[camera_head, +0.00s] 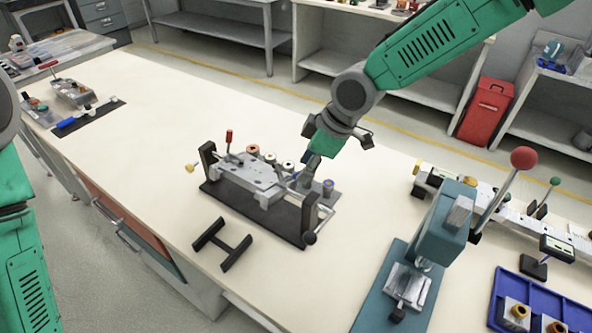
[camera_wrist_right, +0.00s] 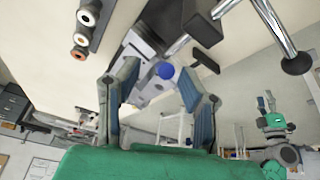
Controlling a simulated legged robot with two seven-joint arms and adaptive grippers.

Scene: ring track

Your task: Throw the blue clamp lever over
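The clamp fixture stands on the bench with a grey metal block (camera_head: 245,178) on a dark base plate (camera_head: 225,195). A lever with a red handle (camera_head: 229,136) stands upright at its left end. My right gripper (camera_head: 306,180) reaches down at the fixture's right end and hides part of it in the head view. In the right wrist view its two blue-padded fingers (camera_wrist_right: 160,85) are apart. The round blue end of the lever (camera_wrist_right: 165,71) shows between the fingertips; I cannot tell whether they touch it.
A dark H-shaped stand (camera_head: 223,244) lies in front of the fixture. A teal press (camera_head: 440,235) with a red-knobbed lever (camera_head: 523,158) stands to the right, near a blue tray (camera_head: 508,286).

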